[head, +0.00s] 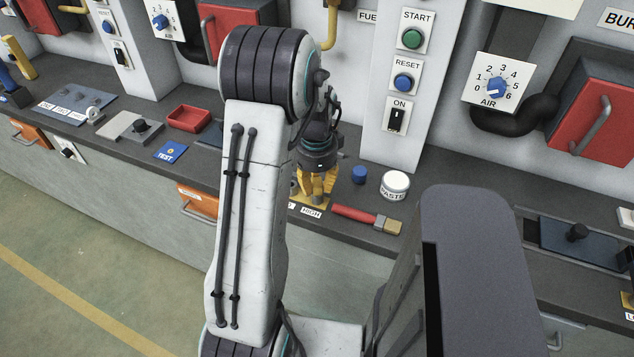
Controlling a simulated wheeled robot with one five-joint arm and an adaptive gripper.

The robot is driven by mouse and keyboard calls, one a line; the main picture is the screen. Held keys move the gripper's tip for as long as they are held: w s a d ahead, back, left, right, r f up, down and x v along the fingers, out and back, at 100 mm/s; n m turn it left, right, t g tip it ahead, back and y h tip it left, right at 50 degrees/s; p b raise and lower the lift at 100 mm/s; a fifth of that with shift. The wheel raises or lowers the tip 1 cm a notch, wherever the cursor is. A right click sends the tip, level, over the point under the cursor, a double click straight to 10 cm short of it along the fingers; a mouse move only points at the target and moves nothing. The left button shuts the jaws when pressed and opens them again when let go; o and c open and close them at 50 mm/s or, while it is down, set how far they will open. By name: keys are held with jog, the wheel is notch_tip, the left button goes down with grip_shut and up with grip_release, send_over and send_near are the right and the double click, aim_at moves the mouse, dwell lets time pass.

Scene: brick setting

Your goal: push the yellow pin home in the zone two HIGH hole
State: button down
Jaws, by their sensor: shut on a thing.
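My gripper (317,192) points down over a small yellow plate (322,206) on the bench ledge, beside the HIGH label (311,212). Its yellow fingers are closed on the yellow pin, which is hard to tell apart from them. The HIGH hole is hidden behind the fingers, so how deep the pin sits cannot be told. My arm covers the plate's left part and part of a second label.
Right of my gripper are a blue cap (359,174), a white PASTE jar (395,185) and a red-handled brush (366,218). A red tray (189,118) and a blue TEST card (171,152) lie left. The switch column (398,80) stands behind.

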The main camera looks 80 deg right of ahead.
aim_at(317, 180)
jog(key=shift+f, duration=0.2)
jog(key=shift+c, duration=2.4)
grip_release()
jog(key=shift+r, duration=0.2)
jog(key=shift+r+p, duration=2.15)
jog(key=shift+r, duration=0.75)
